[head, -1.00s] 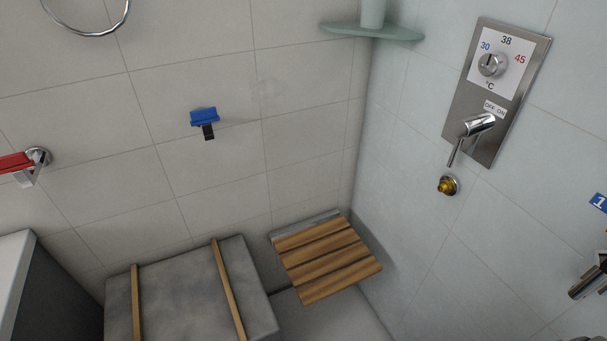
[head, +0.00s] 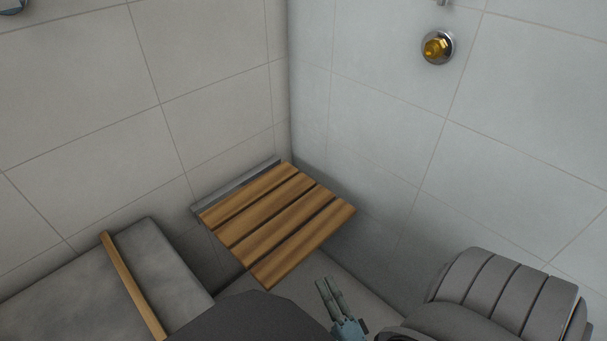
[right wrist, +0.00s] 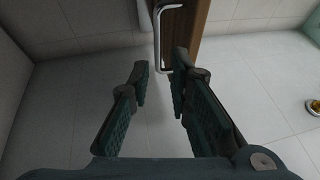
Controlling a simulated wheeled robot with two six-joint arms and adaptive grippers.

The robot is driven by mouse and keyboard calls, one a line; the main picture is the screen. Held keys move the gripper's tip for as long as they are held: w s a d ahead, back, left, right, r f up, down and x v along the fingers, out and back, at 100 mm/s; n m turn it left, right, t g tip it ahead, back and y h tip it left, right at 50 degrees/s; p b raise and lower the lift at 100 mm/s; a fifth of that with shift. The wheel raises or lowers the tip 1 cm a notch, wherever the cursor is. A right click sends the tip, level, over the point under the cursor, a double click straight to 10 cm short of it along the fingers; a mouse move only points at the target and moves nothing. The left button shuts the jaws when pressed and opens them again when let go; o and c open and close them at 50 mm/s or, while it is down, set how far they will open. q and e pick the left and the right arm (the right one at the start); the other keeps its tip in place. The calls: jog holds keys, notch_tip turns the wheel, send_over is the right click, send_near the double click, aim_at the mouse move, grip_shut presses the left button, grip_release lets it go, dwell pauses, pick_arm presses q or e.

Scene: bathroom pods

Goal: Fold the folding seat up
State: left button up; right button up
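The folding seat (head: 278,222) is folded down, with its wooden slats standing out from the tiled wall in the corner. Its grey metal hinge rail (head: 237,187) runs along the wall side. My right gripper (head: 327,283) is just below the seat's front right edge in the head view, apart from it in the picture; the depth between them is hard to tell. In the right wrist view the right gripper (right wrist: 161,65) has its fingers apart with nothing between them. The seat cannot be made out for certain in the right wrist view. My left gripper is not in view.
A brass fitting (head: 437,47) sticks out of the right wall. In the right wrist view a brown panel (right wrist: 187,30) with a chrome handle (right wrist: 161,35) lies beyond the fingers.

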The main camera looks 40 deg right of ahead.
aim_at(310, 248)
jog(key=x, duration=1.1)
jog(key=shift+d+r, duration=0.1)
jog(key=shift+d, duration=0.4)
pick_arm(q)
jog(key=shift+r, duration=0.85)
pick_arm(e)
jog(key=shift+w, duration=0.1)
grip_shut()
